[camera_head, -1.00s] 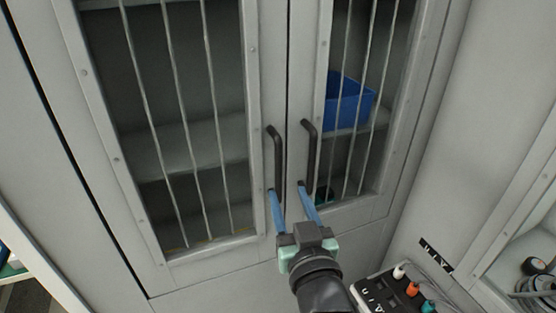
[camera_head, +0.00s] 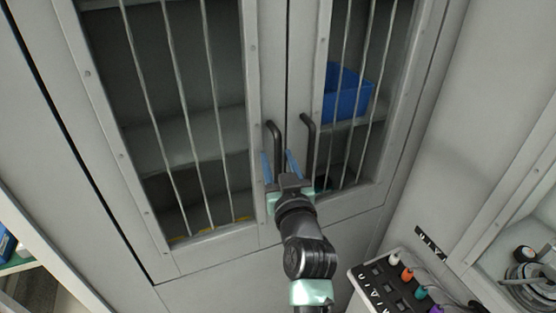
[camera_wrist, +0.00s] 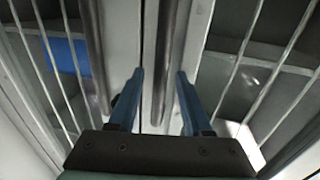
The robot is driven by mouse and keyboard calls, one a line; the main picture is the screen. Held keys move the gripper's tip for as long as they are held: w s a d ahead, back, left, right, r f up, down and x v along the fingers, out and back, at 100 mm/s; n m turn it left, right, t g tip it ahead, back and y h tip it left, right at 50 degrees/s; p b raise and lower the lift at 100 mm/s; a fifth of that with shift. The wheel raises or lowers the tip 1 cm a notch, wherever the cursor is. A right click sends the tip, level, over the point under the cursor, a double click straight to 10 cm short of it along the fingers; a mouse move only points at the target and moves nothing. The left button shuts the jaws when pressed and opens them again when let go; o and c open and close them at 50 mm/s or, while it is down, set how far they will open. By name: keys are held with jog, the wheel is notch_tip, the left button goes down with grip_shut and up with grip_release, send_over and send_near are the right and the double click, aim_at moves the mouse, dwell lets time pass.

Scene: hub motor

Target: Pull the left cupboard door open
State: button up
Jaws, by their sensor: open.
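The left cupboard door (camera_head: 264,60) is grey, with a barred window, and looks shut against the right door (camera_head: 306,60). Its handle (camera_head: 278,150) is a dark upright bar near the middle gap. The right door's handle (camera_head: 309,140) is a similar bar beside it. My gripper (camera_head: 280,166) is open, with its two blue fingers on either side of the lower part of the left handle. In the wrist view the left handle (camera_wrist: 172,60) shows between the fingers, nearer the right-hand one. The right handle (camera_wrist: 91,60) lies outside them. I cannot tell whether a finger touches.
A blue bin (camera_head: 345,95) stands on a shelf behind the right door's bars. A box with coloured knobs (camera_head: 394,290) is at lower right, near a side opening with a coil (camera_head: 530,285). A white-edged shelf (camera_head: 40,262) is at lower left.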

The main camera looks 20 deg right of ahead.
grip_shut()
dwell(1.3)
